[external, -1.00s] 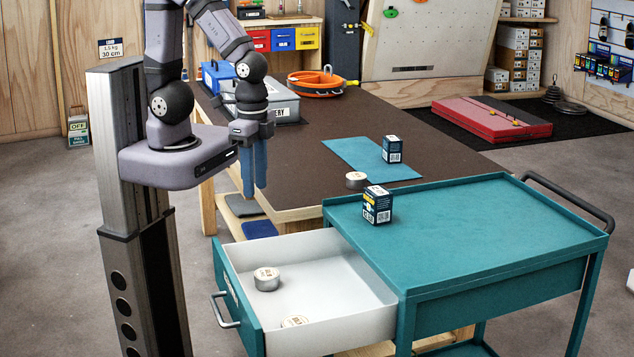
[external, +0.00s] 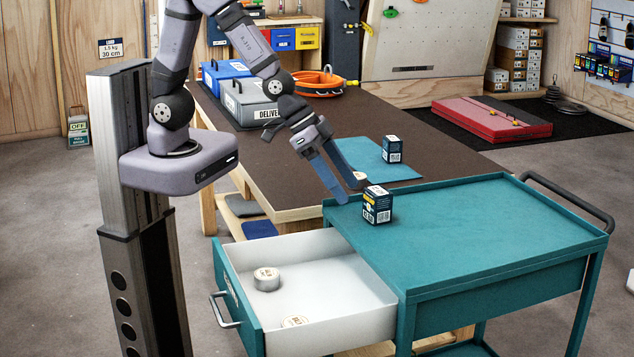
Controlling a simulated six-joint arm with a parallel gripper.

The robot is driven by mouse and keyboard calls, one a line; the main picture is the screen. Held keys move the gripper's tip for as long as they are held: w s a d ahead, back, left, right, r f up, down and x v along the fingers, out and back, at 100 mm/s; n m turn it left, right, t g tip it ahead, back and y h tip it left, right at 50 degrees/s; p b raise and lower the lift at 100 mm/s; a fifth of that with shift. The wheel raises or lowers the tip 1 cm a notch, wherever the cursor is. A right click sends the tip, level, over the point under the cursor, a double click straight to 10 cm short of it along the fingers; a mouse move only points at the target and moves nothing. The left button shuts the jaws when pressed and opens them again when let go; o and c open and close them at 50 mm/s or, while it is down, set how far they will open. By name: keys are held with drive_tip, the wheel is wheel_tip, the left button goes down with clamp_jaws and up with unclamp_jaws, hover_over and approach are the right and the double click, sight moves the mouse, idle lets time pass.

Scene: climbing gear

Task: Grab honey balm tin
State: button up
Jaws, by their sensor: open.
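A small round tin (external: 360,177) with a pale lid stands on the dark table near its front right corner, partly hidden by my gripper. My gripper (external: 349,193) is open and tilted down toward it, with the blue fingertips overlapping the tin's left side in the picture; I cannot tell whether they touch it. Two more tins lie in the open drawer: one (external: 267,279) in the drawer's left part and one (external: 295,321) near its front wall, partly hidden. The tin labels are too small to read, so I cannot tell which is honey balm.
A dark blue box (external: 377,205) stands on the teal cart (external: 470,235), close to my fingers. Another box (external: 392,149) stands on a teal mat (external: 352,152) on the table. A grey "DELIVERY" case (external: 250,100) sits behind. The cart's drawer (external: 360,290) is pulled out left.

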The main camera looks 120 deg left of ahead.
drive_tip(key=w+a, duration=0.1)
drive_tip(key=a, duration=0.1)
drive_tip(key=w+a+r+t+y, duration=0.1)
drive_tip(key=w+a, duration=0.1)
drive_tip(key=w+a+n+t+y, duration=0.1)
drive_tip(key=w, duration=0.1)
drive_tip(key=shift+w+a+r, duration=0.1)
drive_tip(key=shift+a+r, duration=0.15)
drive_tip(key=shift+a, duration=0.15)
drive_tip(key=w+a+r+n+t+y, duration=0.1)
drive_tip(key=w+a+n+t+y, duration=0.15)
drive_tip(key=a, duration=0.45)
drive_tip(key=s+a+f+n+g+y, duration=0.2)
drive_tip(key=s+a+f, duration=0.1)
drive_tip(key=s, duration=0.3)
drive_tip(key=s+a+f+n+g+y+p, duration=0.1)
drive_tip(key=s+a+f+n+g+y, duration=0.1)
drive_tip(key=s, duration=0.4)
drive_tip(key=s+a+f+n+g+y+p, duration=0.1)
drive_tip(key=s+a+f+n+g+y, duration=0.1)
drive_tip(key=s, duration=0.4)
drive_tip(key=shift+s+a+f+n+g, duration=0.15)
drive_tip(key=shift+a+f+n+g, duration=0.1)
drive_tip(key=shift+a+f+n, duration=0.35)
drive_tip(key=shift+s+a+f+n+g, duration=0.1)
drive_tip(key=shift+a+f+n+g, duration=0.1)
drive_tip(key=shift+a+f+n, duration=0.4)
drive_tip(key=shift+p+x, duration=1.4)
drive_tip(key=shift+x, duration=2.25)
drive_tip(key=shift+s, duration=0.15)
